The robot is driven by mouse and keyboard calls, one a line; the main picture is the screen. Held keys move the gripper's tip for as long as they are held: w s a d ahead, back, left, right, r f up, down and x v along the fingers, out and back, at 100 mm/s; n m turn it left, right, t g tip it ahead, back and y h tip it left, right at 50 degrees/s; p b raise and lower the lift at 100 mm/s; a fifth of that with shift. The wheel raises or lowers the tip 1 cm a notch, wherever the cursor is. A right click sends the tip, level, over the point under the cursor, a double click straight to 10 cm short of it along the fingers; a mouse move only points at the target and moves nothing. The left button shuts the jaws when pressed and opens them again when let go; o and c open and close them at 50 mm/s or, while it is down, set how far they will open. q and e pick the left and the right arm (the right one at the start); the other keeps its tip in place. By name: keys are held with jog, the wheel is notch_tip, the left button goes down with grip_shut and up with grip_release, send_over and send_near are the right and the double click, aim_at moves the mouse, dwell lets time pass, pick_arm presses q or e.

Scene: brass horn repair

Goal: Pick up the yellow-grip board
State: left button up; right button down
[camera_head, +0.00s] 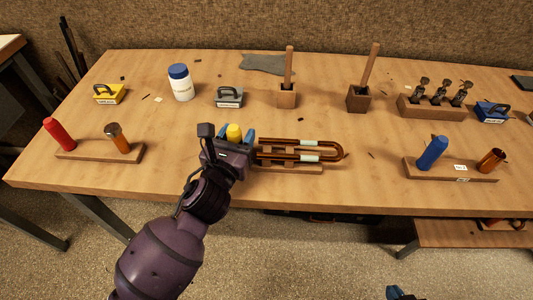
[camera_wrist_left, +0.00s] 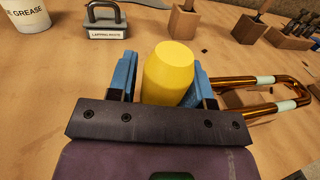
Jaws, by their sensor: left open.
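The yellow grip (camera_head: 234,132) stands upright by the left end of a low wooden board (camera_head: 288,170) near the table's front edge. A copper-brown U-shaped slide with pale bands (camera_head: 330,148) lies over this board. My left gripper (camera_head: 234,138) is open around the yellow grip, which hides part of the board. In the left wrist view the yellow grip (camera_wrist_left: 169,72) stands between the two blue fingers, with a slim gap seen at its left; contact at the right is unclear. Only a bit of my right gripper (camera_head: 394,292) shows at the bottom edge.
A board with a red grip (camera_head: 58,134) is at left, and one with a blue grip (camera_head: 432,153) at right. Behind stand a white jar (camera_head: 181,84), a lapping paste block (camera_head: 229,98), two wooden holders with sticks (camera_head: 287,97) and a wooden rack (camera_head: 430,109).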

pick_arm(q)
grip_shut()
jog(key=shift+r, duration=0.15)
notch_tip(320, 180, up, 10)
dwell(0.7)
jog(key=shift+f, duration=4.9)
jog(key=shift+f, duration=0.15)
